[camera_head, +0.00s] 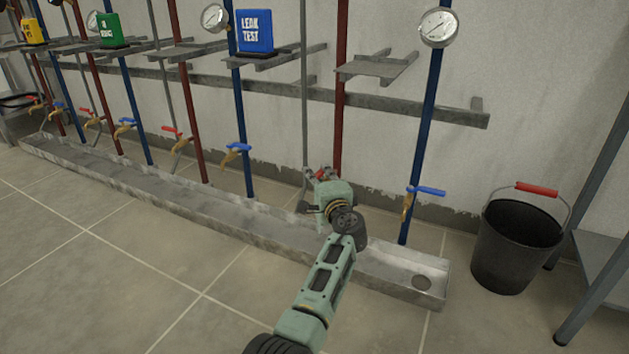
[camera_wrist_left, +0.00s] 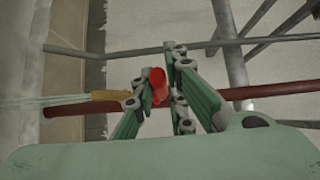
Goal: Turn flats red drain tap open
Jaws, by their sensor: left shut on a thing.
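The red tap handle (camera_wrist_left: 157,86) is between the fingers of my left gripper (camera_wrist_left: 165,95) in the left wrist view. The fingers are shut on it. The brass tap body (camera_wrist_left: 108,95) sticks out to the left of the fingers there. In the head view my left gripper (camera_head: 318,178) is at the red pipe (camera_head: 340,95), above the trough, and a bit of red shows at its fingertips. My wrist hides most of this tap. My right gripper is not in view.
A blue-handled tap (camera_head: 426,191) is on the blue pipe to the right. A metal trough (camera_head: 425,285) runs along the wall below the taps. A black bucket (camera_head: 512,250) with a red grip stands at the right, near a metal shelf frame (camera_head: 592,225). The tiled floor in front is clear.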

